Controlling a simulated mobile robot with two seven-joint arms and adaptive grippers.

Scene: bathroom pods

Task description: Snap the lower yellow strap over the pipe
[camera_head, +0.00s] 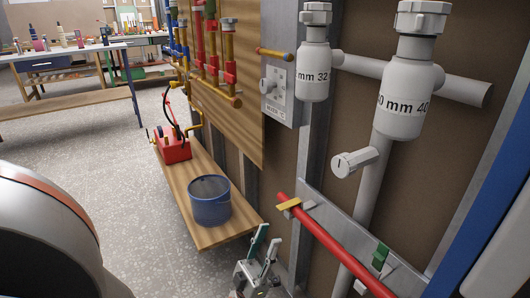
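A yellow strap (289,204) sits near the upper left end of the red pipe (325,238). It lies across the pipe and sticks out a little to its left; I cannot tell whether it is snapped shut. The red pipe slopes down to the right in front of a grey metal rail (328,216). My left gripper (266,240) is at the bottom centre, below and left of the yellow strap and apart from it. Its two fingers point up with a gap between them, and nothing shows in it. My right gripper is not in view.
A green clip (380,256) sits lower along the red pipe. Grey drain pipes (405,105) stand on the wall above. A blue bucket (210,203) and a red pump (173,148) stand on a wooden bench (190,190) at left.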

